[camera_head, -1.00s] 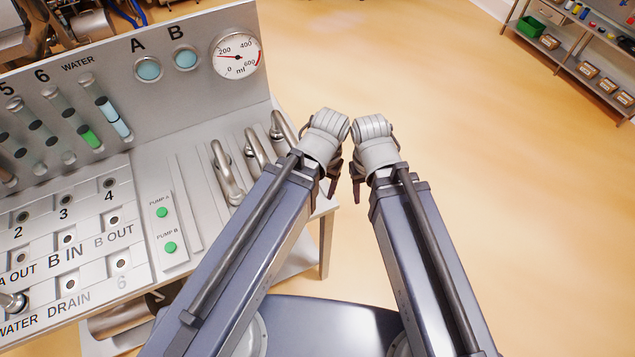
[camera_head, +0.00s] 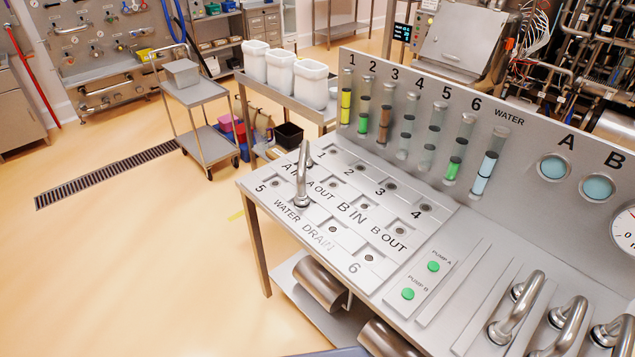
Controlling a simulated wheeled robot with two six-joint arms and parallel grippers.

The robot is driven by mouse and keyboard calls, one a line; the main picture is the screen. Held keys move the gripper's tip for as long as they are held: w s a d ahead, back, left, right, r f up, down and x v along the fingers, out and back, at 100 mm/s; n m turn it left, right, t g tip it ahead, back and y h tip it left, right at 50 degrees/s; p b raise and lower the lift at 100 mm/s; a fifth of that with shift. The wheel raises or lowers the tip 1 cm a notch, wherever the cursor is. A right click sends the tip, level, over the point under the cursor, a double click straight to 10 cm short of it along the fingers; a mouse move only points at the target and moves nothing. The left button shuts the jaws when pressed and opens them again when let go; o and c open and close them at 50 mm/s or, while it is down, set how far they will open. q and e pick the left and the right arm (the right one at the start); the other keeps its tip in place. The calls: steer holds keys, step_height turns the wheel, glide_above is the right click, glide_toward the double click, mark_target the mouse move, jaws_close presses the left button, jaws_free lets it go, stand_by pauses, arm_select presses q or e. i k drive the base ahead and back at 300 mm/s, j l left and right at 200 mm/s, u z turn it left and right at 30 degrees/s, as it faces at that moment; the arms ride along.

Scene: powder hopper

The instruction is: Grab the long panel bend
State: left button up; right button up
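Several shiny curved metal bends rest in slots at the right front of the steel panel table (camera_head: 470,235). The nearest one (camera_head: 520,308) shows whole, the middle one (camera_head: 570,325) is partly cut by the bottom edge, and another (camera_head: 626,332) is cut by the right edge. One more bend (camera_head: 303,178) stands at the left of the port plate, near the A OUT and WATER labels. I cannot tell from this view which bend is the long one. Neither of my grippers is in view.
Green pump buttons (camera_head: 433,266) sit between the ports and the bend slots. A backboard with sight tubes (camera_head: 405,128) rises behind. White bins (camera_head: 281,66) stand on a bench behind left, beside a steel cart (camera_head: 198,95). The floor (camera_head: 130,260) at left is clear.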

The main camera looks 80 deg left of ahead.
mark_target(302, 201)
steer(key=u, duration=2.75)
